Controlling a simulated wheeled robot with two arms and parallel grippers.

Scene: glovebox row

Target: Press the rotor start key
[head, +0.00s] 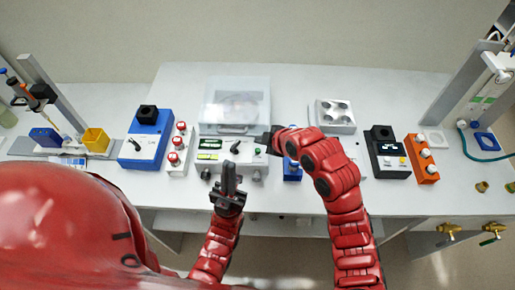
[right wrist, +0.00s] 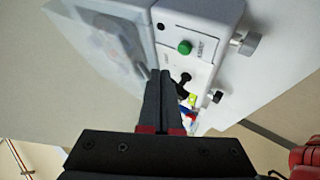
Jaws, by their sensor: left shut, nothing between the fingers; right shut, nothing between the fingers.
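The white centrifuge-like device (head: 207,130) stands mid-bench with a clear lid (head: 236,100). Its front panel has a green display (head: 211,144) and a black lever (head: 235,147). In the right wrist view a round green button (right wrist: 184,47) sits on the panel beside a small label I cannot read clearly; the black lever (right wrist: 182,84) is lower. My right gripper (head: 268,139) is shut and empty at the panel's right end, hiding part of it. In the right wrist view its fingertips (right wrist: 160,72) are left of the button, apart from it. My left gripper (head: 229,168) is shut and empty before the panel.
A blue device (head: 147,140) and a white block with red-topped knobs (head: 178,158) stand left. A grey tray with round wells (head: 335,115), a black device (head: 387,152) and an orange block (head: 421,160) stand right. A small blue item (head: 291,172) is near my right arm.

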